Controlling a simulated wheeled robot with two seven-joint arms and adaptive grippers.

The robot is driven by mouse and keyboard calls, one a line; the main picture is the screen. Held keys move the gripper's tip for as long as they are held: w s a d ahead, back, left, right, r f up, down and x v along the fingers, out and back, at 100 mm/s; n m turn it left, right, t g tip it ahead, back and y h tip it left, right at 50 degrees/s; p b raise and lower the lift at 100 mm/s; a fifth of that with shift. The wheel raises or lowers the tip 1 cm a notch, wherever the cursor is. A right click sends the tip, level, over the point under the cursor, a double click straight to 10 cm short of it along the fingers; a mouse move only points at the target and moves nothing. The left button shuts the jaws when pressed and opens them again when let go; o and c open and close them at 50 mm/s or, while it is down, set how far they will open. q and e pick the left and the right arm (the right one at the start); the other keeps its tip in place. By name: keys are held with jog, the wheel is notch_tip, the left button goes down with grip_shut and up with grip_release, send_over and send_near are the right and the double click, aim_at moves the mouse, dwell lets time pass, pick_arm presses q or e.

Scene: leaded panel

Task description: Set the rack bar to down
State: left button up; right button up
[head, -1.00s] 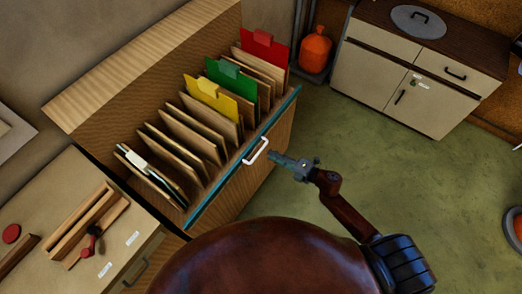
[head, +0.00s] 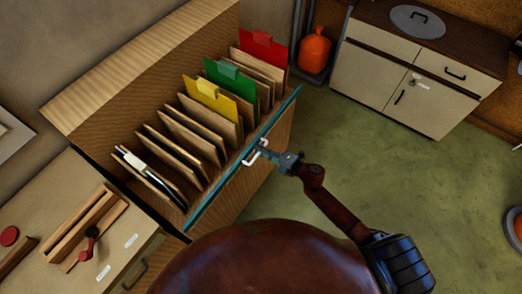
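The rack bar (head: 222,184) is a long teal strip along the front top edge of the wooden rack (head: 272,140). A white U-shaped handle (head: 249,160) sits on the front by the middle of the bar. My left gripper is not in view.
The rack holds several upright brown boards and yellow (head: 210,98), green (head: 231,84) and red (head: 263,47) tabbed dividers. A bench (head: 60,210) with wooden pieces stands at the lower left. An orange container (head: 315,52) and a cabinet (head: 385,75) stand beyond.

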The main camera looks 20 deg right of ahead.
grip_shut()
notch_tip(320, 180, down, 12)
jog(key=b, duration=0.8)
jog(key=shift+r, duration=0.2)
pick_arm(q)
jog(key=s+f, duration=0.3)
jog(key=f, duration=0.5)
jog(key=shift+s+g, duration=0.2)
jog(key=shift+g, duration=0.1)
pick_arm(e)
jog(key=shift+s, duration=0.1)
jog(key=shift+o, duration=1.5)
grip_release()
jog(key=shift+f, duration=0.1)
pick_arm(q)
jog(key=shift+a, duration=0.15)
pick_arm(e)
jog(key=shift+d, duration=0.1)
